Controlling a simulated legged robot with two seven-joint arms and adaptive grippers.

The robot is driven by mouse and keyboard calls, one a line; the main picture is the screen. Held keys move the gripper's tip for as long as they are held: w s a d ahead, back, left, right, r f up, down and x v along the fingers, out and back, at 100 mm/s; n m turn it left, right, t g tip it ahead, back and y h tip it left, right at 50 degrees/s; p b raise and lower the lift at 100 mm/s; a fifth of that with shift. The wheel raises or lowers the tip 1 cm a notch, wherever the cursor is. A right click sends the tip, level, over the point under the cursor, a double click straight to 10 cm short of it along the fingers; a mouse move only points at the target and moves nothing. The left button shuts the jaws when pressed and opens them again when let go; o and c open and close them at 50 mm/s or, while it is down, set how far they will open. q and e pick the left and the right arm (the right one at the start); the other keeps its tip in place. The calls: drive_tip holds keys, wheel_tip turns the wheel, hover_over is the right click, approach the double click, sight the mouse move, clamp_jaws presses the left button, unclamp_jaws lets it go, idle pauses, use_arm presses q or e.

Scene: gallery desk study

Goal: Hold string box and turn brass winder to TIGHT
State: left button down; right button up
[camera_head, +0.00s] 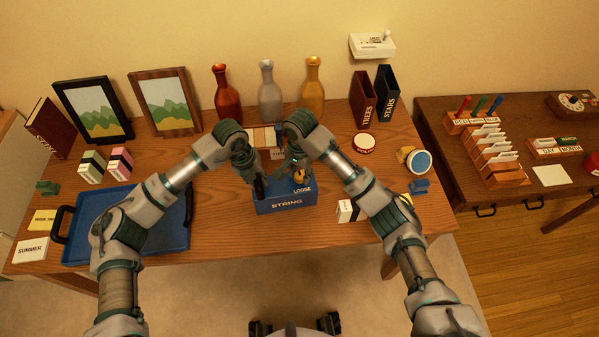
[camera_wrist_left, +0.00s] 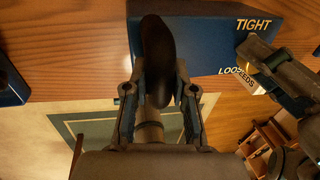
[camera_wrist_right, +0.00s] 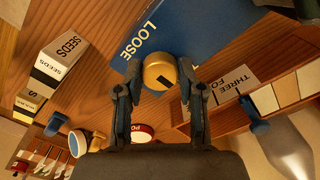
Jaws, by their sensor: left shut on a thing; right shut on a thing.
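The blue string box (camera_head: 285,207) stands at the table's front middle, "STRING" on its front face. My left gripper (camera_head: 259,186) is shut on the box's upright black handle, seen close in the left wrist view (camera_wrist_left: 155,50). The brass winder (camera_wrist_right: 160,72) is a round knob with a dark mark, on the box top beside "LOOSE". My right gripper (camera_wrist_right: 161,98) is shut on the winder, fingers at its two sides. "TIGHT" shows on the box (camera_wrist_left: 215,25) in the left wrist view. Which word the dark mark points at I cannot tell.
A blue tray (camera_head: 175,240) with black handles lies left of the box. A small seed box (camera_head: 347,211) stands close on the right. Several small blocks (camera_head: 263,137) and three vases (camera_head: 267,85) stand behind. The table front between tray and string box is clear.

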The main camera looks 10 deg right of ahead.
sight(300, 175)
idle(0.4)
drive_tip(key=o, duration=1.2)
drive_tip(key=shift+c, duration=0.2)
wheel_tip(300, 175, up, 12)
use_arm(q)
drive_tip(key=c, duration=0.9)
unclamp_jaws()
drive_tip(key=shift+o, duration=0.2)
wheel_tip(300, 175, up, 12)
drive_tip(key=a, duration=0.2)
drive_tip(key=shift+a+f, duration=0.15)
drive_tip(key=shift+a, duration=0.05)
